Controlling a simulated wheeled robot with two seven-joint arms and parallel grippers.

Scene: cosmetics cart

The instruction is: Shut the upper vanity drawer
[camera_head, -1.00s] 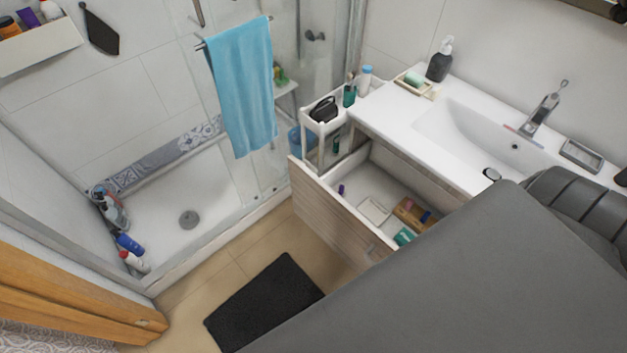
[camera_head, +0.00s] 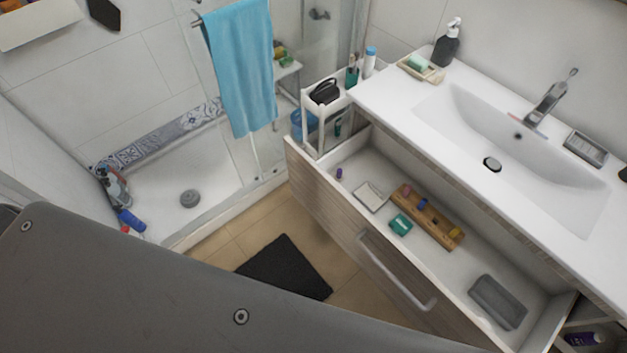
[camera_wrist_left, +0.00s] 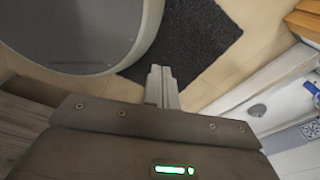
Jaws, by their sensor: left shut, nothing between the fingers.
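The upper vanity drawer (camera_head: 335,219) stands pulled out below the white washbasin top, with a wood-look front and a pale bar handle (camera_head: 396,272). Inside lie a wooden organiser (camera_head: 427,216), a teal box (camera_head: 400,225), a small white dish (camera_head: 370,196) and a grey case (camera_head: 497,301). My left gripper (camera_wrist_left: 162,86) shows in the left wrist view with its fingers together and empty, over the floor. It is apart from the handle, which that view does not clearly show. A grey arm link of mine fills the lower left of the head view. My right gripper is not in view.
A white shelf cart (camera_head: 327,116) stands at the drawer's far left end. The washbasin top (camera_head: 395,100) overhangs the drawer. A black mat (camera_head: 285,268) lies on the floor before the drawer. A glass-sided shower with a blue towel (camera_head: 238,65) is at left.

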